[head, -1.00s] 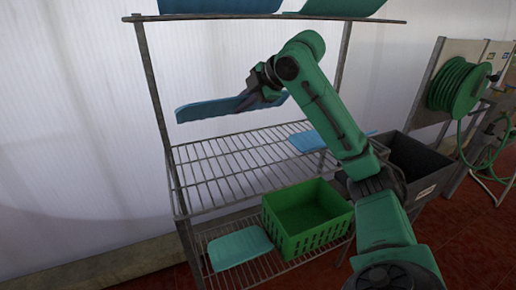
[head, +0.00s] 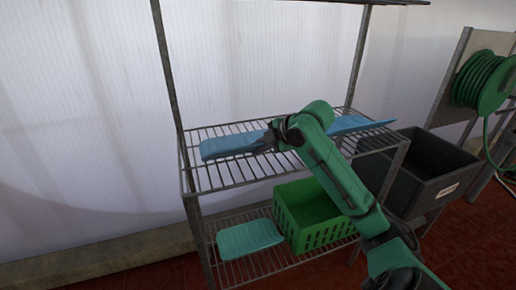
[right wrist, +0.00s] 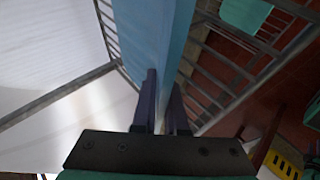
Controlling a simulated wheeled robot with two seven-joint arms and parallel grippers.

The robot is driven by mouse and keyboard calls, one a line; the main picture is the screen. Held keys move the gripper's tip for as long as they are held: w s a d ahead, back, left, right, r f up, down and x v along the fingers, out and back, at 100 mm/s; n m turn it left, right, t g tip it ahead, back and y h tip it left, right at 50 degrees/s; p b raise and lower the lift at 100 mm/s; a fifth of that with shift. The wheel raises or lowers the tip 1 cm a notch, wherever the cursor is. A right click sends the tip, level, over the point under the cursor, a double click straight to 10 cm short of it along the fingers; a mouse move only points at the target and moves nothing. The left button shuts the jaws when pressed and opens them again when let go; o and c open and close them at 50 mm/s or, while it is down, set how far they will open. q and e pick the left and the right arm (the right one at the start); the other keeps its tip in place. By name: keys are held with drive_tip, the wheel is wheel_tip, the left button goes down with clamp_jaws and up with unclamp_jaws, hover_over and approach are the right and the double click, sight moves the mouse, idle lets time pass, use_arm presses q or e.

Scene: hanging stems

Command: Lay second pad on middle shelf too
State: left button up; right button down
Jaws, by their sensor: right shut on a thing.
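My right gripper (head: 268,140) is shut on a long blue pad (head: 228,146) at the left of the wire middle shelf (head: 225,178). The pad lies nearly level at the shelf's height, along its back part; I cannot tell whether it touches the wires. In the right wrist view the pad (right wrist: 152,38) runs away from between the two fingers (right wrist: 163,100). Another blue pad (head: 352,123) lies at the right of the middle shelf, partly hidden by my right arm. My left gripper is not in view.
On the lower shelf lie a teal pad (head: 248,238) and, right of it, a green crate (head: 318,222). Metal posts (head: 168,70) frame the rack. A dark bin (head: 440,172) and a green hose reel (head: 484,82) stand at the right. The middle shelf's front left wires are bare.

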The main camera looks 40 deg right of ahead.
drive_tip(key=c, duration=1)
unclamp_jaws()
drive_tip(key=shift+o, duration=0.2)
drive_tip(key=v, duration=1.2)
